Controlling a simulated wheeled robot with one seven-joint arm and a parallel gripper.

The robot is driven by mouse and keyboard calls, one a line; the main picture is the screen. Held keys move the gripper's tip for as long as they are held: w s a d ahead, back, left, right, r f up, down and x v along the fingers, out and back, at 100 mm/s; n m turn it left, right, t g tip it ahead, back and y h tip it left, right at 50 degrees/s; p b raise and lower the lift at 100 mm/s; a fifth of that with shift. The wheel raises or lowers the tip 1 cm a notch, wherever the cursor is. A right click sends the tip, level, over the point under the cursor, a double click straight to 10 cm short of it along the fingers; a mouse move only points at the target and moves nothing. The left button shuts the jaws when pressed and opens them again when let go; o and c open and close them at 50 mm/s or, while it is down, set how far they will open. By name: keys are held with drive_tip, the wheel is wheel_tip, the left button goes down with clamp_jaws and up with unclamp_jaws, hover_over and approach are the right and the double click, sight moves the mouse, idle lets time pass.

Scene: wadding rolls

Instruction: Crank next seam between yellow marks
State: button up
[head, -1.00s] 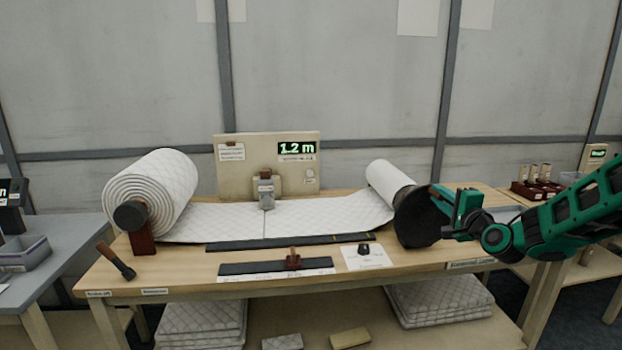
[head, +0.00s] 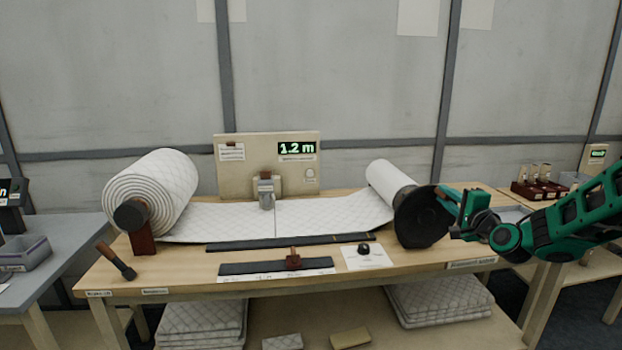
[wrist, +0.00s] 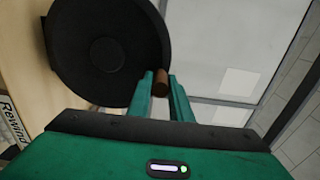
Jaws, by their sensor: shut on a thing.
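White quilted wadding (head: 220,219) runs from the large roll (head: 165,190) on the left to the smaller take-up roll (head: 388,180) on the right. A dark seam line (head: 275,218) crosses the flat stretch, just right of the grey clamp-like head (head: 266,193). A black crank disc (head: 422,217) sits at the take-up roll's near end and fills the upper left of the wrist view (wrist: 105,60). My gripper (wrist: 161,88) is shut on the disc's brown crank handle (wrist: 160,80).
A display panel (head: 297,149) behind the wadding reads 1.2 m. A second black bar with a red-brown knob (head: 293,262), a small black knob on a white card (head: 364,249) and a brown-handled tool (head: 117,261) lie along the front.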

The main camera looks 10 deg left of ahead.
drive_tip(key=shift+d+f, duration=0.1)
drive_tip(key=shift+f, duration=0.2)
drive_tip(key=shift+w+d+f, duration=0.2)
drive_tip(key=shift+d+f, duration=0.1)
drive_tip(key=shift+d, duration=0.4)
drive_tip(key=shift+w+d+f, duration=0.25)
drive_tip(key=shift+d+f, duration=0.15)
drive_tip(key=shift+d, duration=0.45)
drive_tip(key=shift+w+d+f, duration=0.3)
drive_tip(key=shift+d+f, duration=0.15)
drive_tip(key=shift+d, duration=0.2)
drive_tip(key=shift+d+f, duration=0.1)
drive_tip(key=shift+w+d+f, duration=0.2)
drive_tip(key=shift+d+f, duration=0.35)
